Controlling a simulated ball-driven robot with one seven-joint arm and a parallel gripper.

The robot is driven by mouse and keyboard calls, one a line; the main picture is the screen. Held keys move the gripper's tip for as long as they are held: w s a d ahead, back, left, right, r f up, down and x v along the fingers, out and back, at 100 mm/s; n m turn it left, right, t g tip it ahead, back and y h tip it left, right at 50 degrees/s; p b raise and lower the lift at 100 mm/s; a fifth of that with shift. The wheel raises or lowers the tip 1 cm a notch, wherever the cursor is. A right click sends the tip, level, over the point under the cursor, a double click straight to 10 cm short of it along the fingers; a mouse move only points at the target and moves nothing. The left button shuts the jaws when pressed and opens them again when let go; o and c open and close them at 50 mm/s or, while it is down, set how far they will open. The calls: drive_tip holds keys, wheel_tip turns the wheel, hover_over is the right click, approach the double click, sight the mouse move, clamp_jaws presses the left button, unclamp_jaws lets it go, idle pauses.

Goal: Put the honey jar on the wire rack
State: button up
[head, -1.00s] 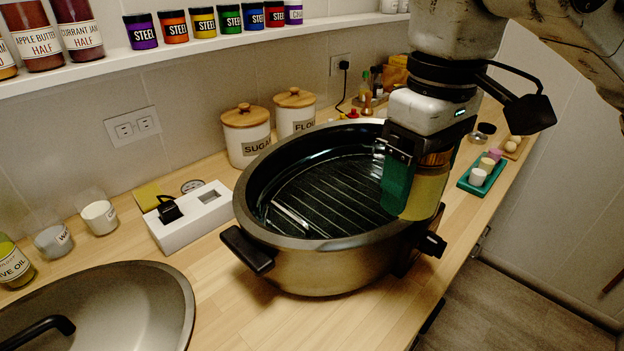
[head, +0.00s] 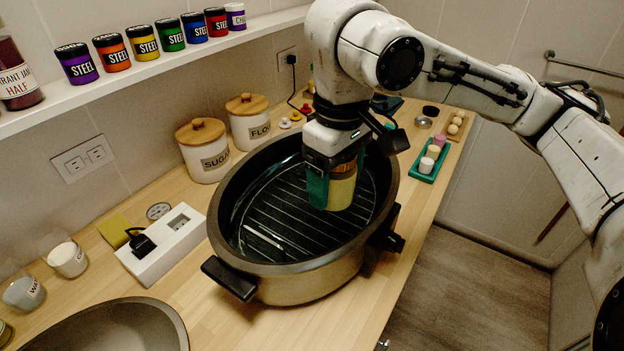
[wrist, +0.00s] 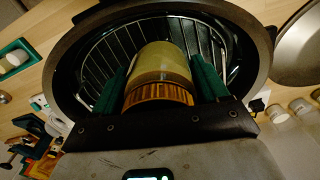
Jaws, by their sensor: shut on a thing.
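The honey jar (head: 341,190) is a yellowish cylinder with a brown ribbed lid. My gripper (head: 330,188) is shut on it, with green fingers on its two sides. The jar hangs over the right part of the roaster's opening. In the wrist view the jar (wrist: 161,66) lies between the green fingers, its lid nearest the palm. The wire rack (head: 270,220) lies inside the dark oval roaster (head: 300,284), and its bars also show in the wrist view (wrist: 100,60). Whether the jar's base touches the rack I cannot tell.
The roaster's side handles (head: 229,278) stick out. Sugar (head: 203,150) and flour (head: 248,122) canisters stand behind it. A white power block (head: 165,243) and the roaster lid (head: 110,325) are at left. A green tray (head: 429,165) with small cups stands at right.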

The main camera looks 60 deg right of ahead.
drive_tip(key=w+d+f, duration=0.1)
drive_tip(key=w+f, duration=0.1)
drive_tip(key=w+d+f, duration=0.2)
drive_tip(key=w, duration=0.1)
drive_tip(key=w+d+f, duration=0.1)
drive_tip(key=w+f, duration=0.1)
drive_tip(key=f, duration=0.1)
drive_tip(key=shift+w+d+f, duration=0.1)
drive_tip(key=shift+w+d, duration=0.1)
drive_tip(key=shift+d, duration=0.2)
drive_tip(key=f, duration=0.3)
drive_tip(key=shift+w+d+f, duration=0.15)
drive_tip(key=shift+w+d, duration=0.15)
drive_tip(key=shift+w, duration=0.1)
drive_tip(key=shift+f, duration=0.45)
drive_tip(key=shift+f, duration=0.15)
drive_tip(key=o, duration=1.4)
wheel_tip(320, 180, up, 12)
drive_tip(key=shift+r, duration=0.2)
